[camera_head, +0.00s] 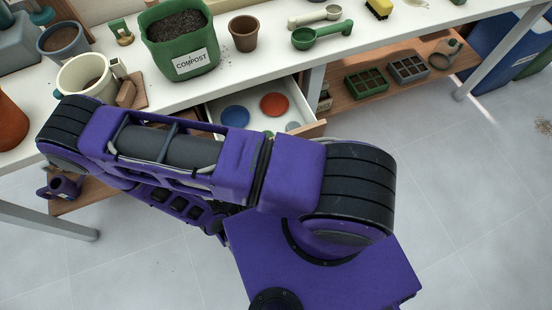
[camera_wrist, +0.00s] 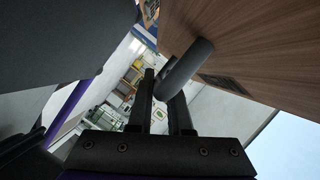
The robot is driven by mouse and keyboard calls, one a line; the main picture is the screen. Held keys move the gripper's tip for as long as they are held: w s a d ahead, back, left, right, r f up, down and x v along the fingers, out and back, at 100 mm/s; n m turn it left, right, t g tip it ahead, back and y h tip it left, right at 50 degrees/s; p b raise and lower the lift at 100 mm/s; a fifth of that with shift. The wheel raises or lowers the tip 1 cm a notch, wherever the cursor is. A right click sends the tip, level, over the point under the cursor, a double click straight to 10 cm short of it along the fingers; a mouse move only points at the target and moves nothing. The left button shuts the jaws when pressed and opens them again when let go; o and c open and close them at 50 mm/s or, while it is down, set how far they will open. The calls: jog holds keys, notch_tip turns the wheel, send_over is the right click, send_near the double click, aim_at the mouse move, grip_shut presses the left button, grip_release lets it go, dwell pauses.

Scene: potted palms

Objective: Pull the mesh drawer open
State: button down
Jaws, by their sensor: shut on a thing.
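A drawer (camera_head: 314,129) under the white bench top stands partly open in the head view. My gripper (camera_wrist: 164,90) is shut on this handle, one finger on each side. In the head view my arm hides the gripper, the handle and most of the drawer front.
A lower shelf (camera_head: 368,84) holds seed trays. Table legs (camera_head: 495,58) flank it.

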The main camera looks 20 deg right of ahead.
jog(key=c, duration=0.8)
grip_release()
jog(key=shift+c, duration=0.2)
jog(key=shift+a, duration=0.1)
jog(key=v, duration=1.7)
jog(key=shift+a, duration=0.15)
jog(key=shift+r, duration=0.1)
